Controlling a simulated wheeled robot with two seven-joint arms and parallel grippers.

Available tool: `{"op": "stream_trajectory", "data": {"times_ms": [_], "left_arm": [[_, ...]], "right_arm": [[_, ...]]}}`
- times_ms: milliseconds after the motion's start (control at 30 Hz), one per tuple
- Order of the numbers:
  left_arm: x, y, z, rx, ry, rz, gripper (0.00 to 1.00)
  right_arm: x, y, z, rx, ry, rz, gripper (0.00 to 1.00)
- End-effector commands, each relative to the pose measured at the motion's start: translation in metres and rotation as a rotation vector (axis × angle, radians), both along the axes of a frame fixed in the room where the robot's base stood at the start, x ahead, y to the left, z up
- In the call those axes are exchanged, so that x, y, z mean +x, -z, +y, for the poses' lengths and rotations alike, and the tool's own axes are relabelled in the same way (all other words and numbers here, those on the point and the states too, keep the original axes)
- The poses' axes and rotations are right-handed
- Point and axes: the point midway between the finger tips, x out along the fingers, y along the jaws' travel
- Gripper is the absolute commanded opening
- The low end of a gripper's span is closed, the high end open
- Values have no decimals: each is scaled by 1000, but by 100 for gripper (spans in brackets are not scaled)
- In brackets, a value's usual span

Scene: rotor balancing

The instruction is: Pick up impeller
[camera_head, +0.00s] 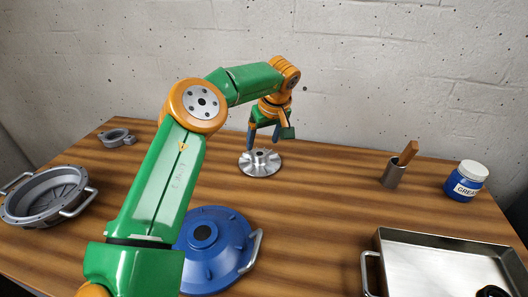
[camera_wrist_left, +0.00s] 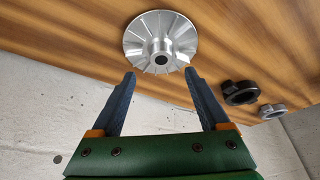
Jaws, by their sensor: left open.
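The impeller (camera_head: 260,168) is a silver finned disc with a central hub. It lies flat on the wooden table, toward the back middle. My left gripper (camera_head: 264,138) points down just above it, with its two dark blue fingers apart and nothing between them. In the left wrist view the impeller (camera_wrist_left: 161,22) lies beyond the fingertips of the left gripper (camera_wrist_left: 159,72), with its hub roughly in line with the gap. The fingers look clear of it. My right gripper is not in view.
A blue cover (camera_head: 215,268) with handles stands in front, partly behind my left arm. A grey round housing (camera_head: 47,196) is at left, a small grey bracket (camera_head: 116,137) behind it. A metal tray (camera_head: 440,241), a wooden-handled tool in a cup (camera_head: 394,177) and a grease jar (camera_head: 465,182) are at right.

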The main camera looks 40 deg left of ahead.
Motion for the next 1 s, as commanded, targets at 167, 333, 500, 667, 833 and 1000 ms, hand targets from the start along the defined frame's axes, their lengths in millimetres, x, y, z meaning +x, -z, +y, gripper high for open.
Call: {"op": "stream_trajectory", "data": {"times_ms": [167, 333, 500, 667, 833, 1000], "left_arm": [[4, 33, 9, 1, -2, 4, 79], [9, 56, 17, -1, -1, 1, 79], [10, 59, 18, 0, 0, -1, 79], [10, 58, 18, 0, 0, -1, 52], [10, 58, 18, 0, -1, -1, 6], [10, 58, 18, 0, -1, -1, 0]], "right_arm": [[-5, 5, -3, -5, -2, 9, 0], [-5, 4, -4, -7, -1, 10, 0], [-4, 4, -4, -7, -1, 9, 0], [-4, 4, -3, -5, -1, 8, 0], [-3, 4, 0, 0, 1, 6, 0], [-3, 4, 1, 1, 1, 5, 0]]}}
